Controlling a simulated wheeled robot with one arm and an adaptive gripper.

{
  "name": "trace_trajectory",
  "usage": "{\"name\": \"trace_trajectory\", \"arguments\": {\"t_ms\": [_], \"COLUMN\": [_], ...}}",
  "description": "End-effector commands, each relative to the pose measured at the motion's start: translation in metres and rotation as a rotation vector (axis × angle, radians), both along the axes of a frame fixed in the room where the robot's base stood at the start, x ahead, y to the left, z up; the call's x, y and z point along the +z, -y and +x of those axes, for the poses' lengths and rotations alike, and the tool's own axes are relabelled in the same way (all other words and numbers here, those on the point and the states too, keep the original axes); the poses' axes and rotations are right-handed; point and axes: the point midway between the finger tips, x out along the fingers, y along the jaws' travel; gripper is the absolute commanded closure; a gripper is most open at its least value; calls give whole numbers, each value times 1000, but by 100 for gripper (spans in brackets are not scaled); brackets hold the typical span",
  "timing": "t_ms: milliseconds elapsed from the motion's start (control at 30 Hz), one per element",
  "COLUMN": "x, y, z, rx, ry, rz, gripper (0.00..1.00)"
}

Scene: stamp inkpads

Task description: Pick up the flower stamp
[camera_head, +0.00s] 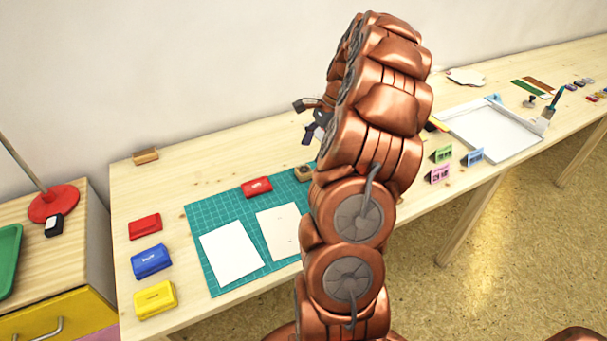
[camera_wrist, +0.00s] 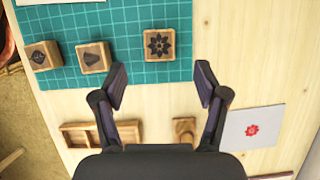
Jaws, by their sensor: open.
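The flower stamp (camera_wrist: 167,45) is a square wooden block with a dark flower design on its top face. In the wrist view it lies on the green cutting mat (camera_wrist: 120,20), just beyond my fingertips. My gripper (camera_wrist: 162,80) is open and empty, its fingers apart, with the stamp a little beyond the gap between them. In the head view my gripper (camera_head: 309,119) is partly hidden behind my arm, above the table near the back of the mat. One wooden block (camera_head: 304,173) shows there beside my arm; its design cannot be told.
Two other wooden stamps, one with a cup-like design (camera_wrist: 92,56) and one with a diamond-like design (camera_wrist: 41,55), lie left of the flower stamp. A wooden tray (camera_wrist: 73,137), a small wooden piece (camera_wrist: 185,130) and a card with a red flower (camera_wrist: 252,128) lie nearby. A red inkpad (camera_head: 257,187) rests on the mat.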

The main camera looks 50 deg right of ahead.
Motion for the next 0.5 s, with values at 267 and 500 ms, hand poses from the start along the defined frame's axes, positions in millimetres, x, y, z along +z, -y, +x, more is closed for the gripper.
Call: {"name": "trace_trajectory", "arguments": {"t_ms": [267,500], "x": [-16,-42], "y": [-7,-19], "z": [2,6], "rx": [3,4], "ry": [-1,-3], "rz": [1,5], "gripper": [27,27]}}
